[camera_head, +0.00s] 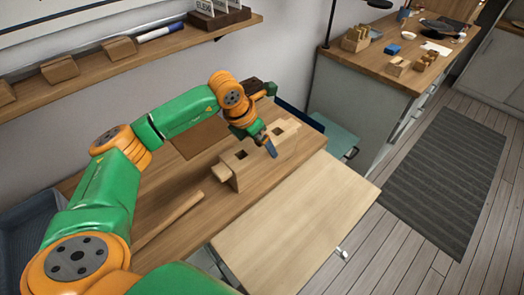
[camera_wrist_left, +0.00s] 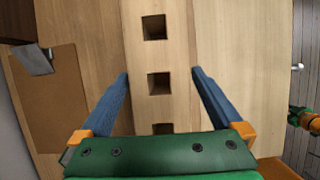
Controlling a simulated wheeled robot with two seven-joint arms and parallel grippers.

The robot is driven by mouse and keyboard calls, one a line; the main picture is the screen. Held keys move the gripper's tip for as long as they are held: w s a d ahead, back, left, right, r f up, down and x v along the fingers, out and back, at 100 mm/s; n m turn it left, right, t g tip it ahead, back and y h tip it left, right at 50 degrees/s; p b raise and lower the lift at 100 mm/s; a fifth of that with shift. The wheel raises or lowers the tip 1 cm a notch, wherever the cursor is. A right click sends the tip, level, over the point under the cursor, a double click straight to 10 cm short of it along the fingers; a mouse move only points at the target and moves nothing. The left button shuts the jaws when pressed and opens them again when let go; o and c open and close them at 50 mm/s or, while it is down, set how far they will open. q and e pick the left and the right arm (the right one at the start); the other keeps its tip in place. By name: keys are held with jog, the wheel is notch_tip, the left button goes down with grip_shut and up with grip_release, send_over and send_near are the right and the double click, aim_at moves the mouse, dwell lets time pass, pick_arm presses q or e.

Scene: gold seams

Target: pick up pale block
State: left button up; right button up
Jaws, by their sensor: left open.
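A long pale wooden block (camera_head: 228,170) with square holes lies on the workbench in the head view. In the left wrist view the block (camera_wrist_left: 155,59) runs up the middle with three dark square holes visible. My left gripper (camera_head: 271,149) points down over the block. In the wrist view its two blue fingers are wide apart, one on each side of the block (camera_wrist_left: 160,73). The gripper is open, and nothing is clamped between the fingers. Part of the block is hidden by the left gripper in the head view. My right gripper cannot be made out.
A thin wooden strip (camera_head: 170,222) lies on the bench left of the block. A pale board (camera_head: 290,222) extends in front. A wall shelf (camera_head: 100,70) holds small blocks and a marker. A brown sheet (camera_wrist_left: 52,95) lies to the left in the wrist view.

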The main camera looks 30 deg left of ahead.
pick_arm(q)
jog(key=p+x, duration=0.1)
jog(key=x, duration=0.2)
jog(key=shift+a+f, duration=0.1)
jog(key=shift+f, duration=0.2)
jog(key=shift+w+f, duration=0.1)
jog(key=shift+f, duration=0.05)
grip_shut()
